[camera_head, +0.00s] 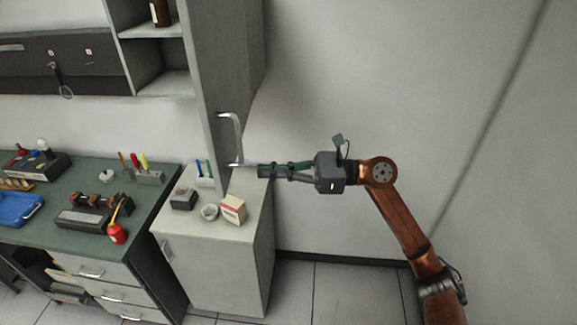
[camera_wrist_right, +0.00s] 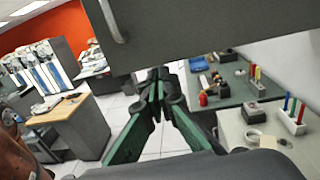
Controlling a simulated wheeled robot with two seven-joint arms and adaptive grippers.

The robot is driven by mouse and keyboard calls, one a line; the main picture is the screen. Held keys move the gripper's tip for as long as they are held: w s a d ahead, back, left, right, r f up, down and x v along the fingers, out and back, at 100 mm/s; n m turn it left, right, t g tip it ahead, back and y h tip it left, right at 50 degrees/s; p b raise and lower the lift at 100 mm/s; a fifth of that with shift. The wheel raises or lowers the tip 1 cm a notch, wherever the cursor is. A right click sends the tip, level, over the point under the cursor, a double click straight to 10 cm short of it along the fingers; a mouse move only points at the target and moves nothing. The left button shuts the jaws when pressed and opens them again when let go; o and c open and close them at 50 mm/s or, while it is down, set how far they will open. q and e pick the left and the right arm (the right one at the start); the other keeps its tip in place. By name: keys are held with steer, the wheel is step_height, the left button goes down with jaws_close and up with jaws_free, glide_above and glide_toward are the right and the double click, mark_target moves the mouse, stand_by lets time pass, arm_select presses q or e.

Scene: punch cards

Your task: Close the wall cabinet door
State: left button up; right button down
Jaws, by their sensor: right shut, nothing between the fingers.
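The grey wall cabinet door (camera_head: 212,75) stands open in the head view, swung out from the cabinet, with the shelves (camera_head: 163,83) exposed to its left. Its silver bar handle (camera_head: 238,130) is near the door's lower end. My right gripper (camera_head: 262,171) is shut and empty, just right of the handle's lower end and close to the door's bottom edge; I cannot tell whether it touches. In the right wrist view the door (camera_wrist_right: 220,22) fills the top, with the handle (camera_wrist_right: 111,22) at upper left. The closed green fingers (camera_wrist_right: 159,78) reach its lower edge. My left gripper is not in view.
Below the door stands a low cabinet (camera_head: 215,265) with a small box (camera_head: 233,208), a white roll (camera_head: 209,212) and a marker holder (camera_head: 204,181) on top. A green workbench (camera_head: 50,215) with tools is at left. The wall right of the door is bare.

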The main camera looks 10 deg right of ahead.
mark_target(232, 170)
steer(key=p+x, duration=0.1)
steer(key=x, duration=0.3)
steer(key=shift+w+a+r, duration=0.1)
steer(key=shift+r, duration=0.05)
steer(key=shift+w+a+p, duration=0.15)
steer(key=shift+a+p, duration=0.15)
steer(key=shift+a, duration=0.35)
